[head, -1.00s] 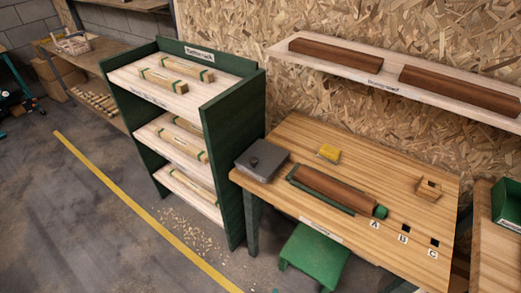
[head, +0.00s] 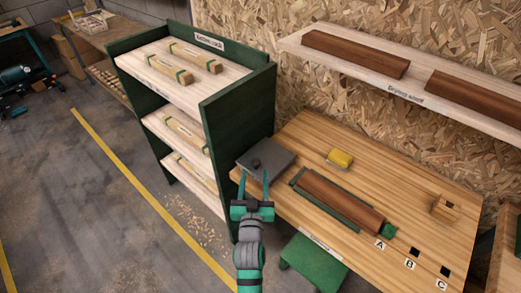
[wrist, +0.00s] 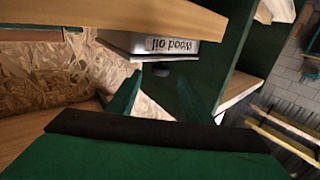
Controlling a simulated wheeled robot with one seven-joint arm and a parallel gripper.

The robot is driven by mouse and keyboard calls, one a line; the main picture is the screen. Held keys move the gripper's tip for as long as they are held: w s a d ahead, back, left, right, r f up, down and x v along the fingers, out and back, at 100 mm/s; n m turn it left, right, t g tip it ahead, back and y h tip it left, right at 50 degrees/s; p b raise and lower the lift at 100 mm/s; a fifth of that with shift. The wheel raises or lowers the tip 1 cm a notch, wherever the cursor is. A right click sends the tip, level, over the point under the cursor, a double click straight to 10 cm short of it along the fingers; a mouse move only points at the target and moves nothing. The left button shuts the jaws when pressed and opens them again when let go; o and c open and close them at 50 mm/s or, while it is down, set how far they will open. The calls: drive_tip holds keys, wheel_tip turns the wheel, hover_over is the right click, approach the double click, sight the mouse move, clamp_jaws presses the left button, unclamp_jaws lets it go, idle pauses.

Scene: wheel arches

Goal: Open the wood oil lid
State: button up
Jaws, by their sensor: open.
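The wood oil box (head: 280,165) is a grey box on the left end of the workbench. Its flat lid (head: 272,151) is on, with a small dark knob (head: 256,163) on top. In the wrist view the box appears upside down, its "wood oil" label (wrist: 172,45) readable and the knob (wrist: 161,70) under it. My gripper (head: 253,175) is open and empty at the bench's left end, by the box's near side. In the wrist view its fingers (wrist: 157,92) stand apart, with the knob ahead between them in the picture; contact does not show.
On the workbench (head: 400,185) lie a yellow block (head: 340,158), a brown board (head: 340,200) on a green holder, and a small wooden block (head: 445,208). A green-sided rack (head: 235,125) stands close to the left. A green stool (head: 313,262) is under the bench front.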

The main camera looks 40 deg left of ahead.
sight(256, 154)
drive_tip(key=x, duration=1)
drive_tip(key=shift+w+a, duration=0.25)
clamp_jaws()
